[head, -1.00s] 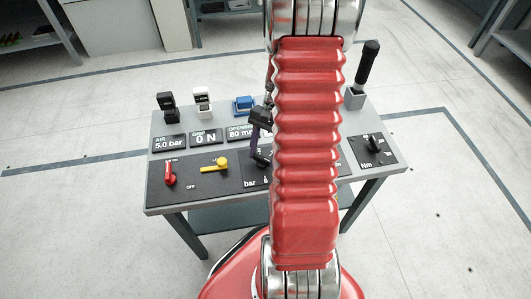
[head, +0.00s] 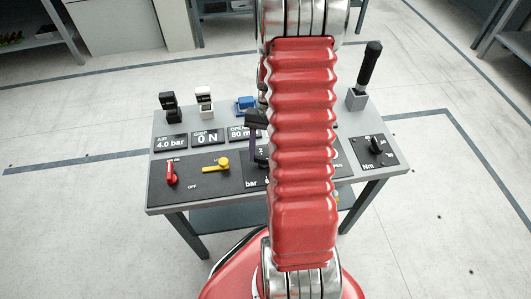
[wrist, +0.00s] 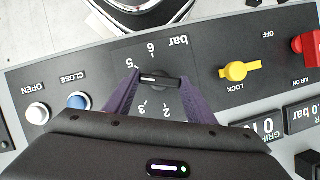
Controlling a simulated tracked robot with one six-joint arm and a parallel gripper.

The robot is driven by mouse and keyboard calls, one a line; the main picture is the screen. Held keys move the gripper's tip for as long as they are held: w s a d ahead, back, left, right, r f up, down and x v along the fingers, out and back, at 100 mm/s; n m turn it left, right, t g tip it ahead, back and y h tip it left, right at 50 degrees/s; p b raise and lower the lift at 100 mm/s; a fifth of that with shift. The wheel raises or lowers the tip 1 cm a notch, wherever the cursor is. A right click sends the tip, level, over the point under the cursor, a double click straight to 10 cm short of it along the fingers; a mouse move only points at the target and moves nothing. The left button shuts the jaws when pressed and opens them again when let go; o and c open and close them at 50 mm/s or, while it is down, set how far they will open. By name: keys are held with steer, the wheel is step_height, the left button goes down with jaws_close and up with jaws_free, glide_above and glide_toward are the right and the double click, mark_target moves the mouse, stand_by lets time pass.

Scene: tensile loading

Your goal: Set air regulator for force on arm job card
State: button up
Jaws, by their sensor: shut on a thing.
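The air regulator knob (wrist: 160,81) is a dark round dial with a bar handle, on a panel marked 2, 3, 5 and 6 bar in the wrist view. My gripper (wrist: 158,77) has its purple fingers shut on the knob's handle, one on each side. In the head view my gripper (head: 257,135) is largely hidden behind my red arm. The air display (head: 170,143) reads 4.0 bar. The grip display (head: 207,138) reads 0 N. I cannot make out the job card.
A red air switch (head: 172,174) and yellow lock lever (head: 216,166) stand left of the regulator. White open (wrist: 38,114) and blue close (wrist: 78,101) buttons lie beside it. A Nm dial (head: 376,145) and black-handled tool (head: 369,65) are at right.

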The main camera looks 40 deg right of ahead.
steer(key=o, duration=0.7)
steer(key=shift+s+a+f, duration=0.1)
steer(key=shift+s+a, duration=0.05)
steer(key=shift+s, duration=0.1)
steer(key=o, duration=0.3)
steer(key=shift+w, duration=0.15)
steer(key=shift+o, duration=0.2)
steer(key=v, duration=1.4)
steer(key=shift+f, duration=0.1)
